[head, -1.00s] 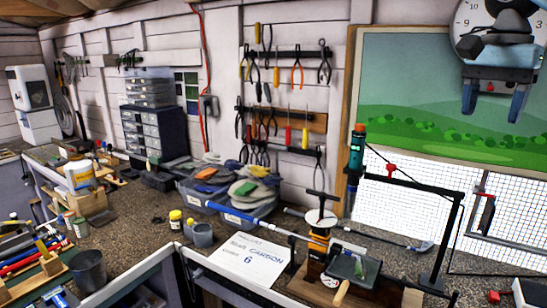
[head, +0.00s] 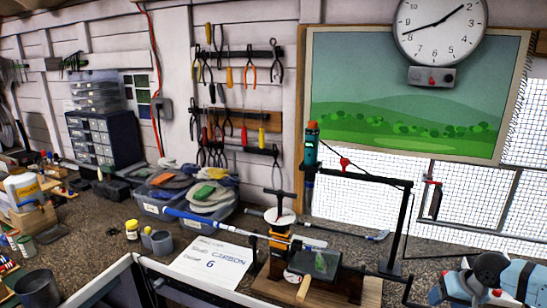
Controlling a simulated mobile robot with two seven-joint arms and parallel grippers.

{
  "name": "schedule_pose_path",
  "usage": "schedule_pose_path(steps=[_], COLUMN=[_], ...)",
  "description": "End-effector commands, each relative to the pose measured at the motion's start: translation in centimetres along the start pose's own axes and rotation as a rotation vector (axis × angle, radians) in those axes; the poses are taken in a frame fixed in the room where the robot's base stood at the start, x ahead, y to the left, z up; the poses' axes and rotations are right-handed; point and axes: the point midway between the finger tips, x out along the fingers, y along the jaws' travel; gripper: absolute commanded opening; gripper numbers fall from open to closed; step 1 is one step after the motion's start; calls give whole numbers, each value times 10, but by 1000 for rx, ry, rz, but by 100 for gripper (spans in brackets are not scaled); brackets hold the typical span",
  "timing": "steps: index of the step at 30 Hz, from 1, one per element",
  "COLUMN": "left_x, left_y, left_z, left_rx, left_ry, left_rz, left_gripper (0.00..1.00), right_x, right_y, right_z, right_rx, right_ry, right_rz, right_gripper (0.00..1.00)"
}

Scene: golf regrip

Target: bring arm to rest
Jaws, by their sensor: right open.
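My right gripper (head: 468,290) is low in the bottom right corner, in front of the bench's right end. It is open. Its fingertips are partly cut off by the lower edge, and nothing shows held in it. My left gripper is not in view.
The vise stands on a wooden board with a small dark tray (head: 316,262). A black stand (head: 400,230) rises between vise and right gripper. A paper sheet (head: 212,262), grey cups (head: 161,242) and bins of gloves (head: 190,205) occupy the bench. A wall clock (head: 440,32) hangs above.

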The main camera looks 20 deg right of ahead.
Motion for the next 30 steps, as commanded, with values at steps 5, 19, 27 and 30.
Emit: schedule_pose_path(steps=[5, 19, 27, 30], left_x=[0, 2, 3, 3], left_y=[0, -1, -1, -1], left_z=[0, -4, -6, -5], left_rx=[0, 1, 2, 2], left_ry=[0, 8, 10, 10], left_rz=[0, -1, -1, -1], left_gripper=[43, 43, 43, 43], right_x=[77, 162, 153, 151], right_y=[-4, -140, -215, -223], right_z=[91, 304, 350, 354], right_rx=[-153, -575, -713, -731], right_ry=[60, 367, 524, 543], right_rz=[-74, -221, -228, -226], right_gripper=[60, 60, 60, 60])
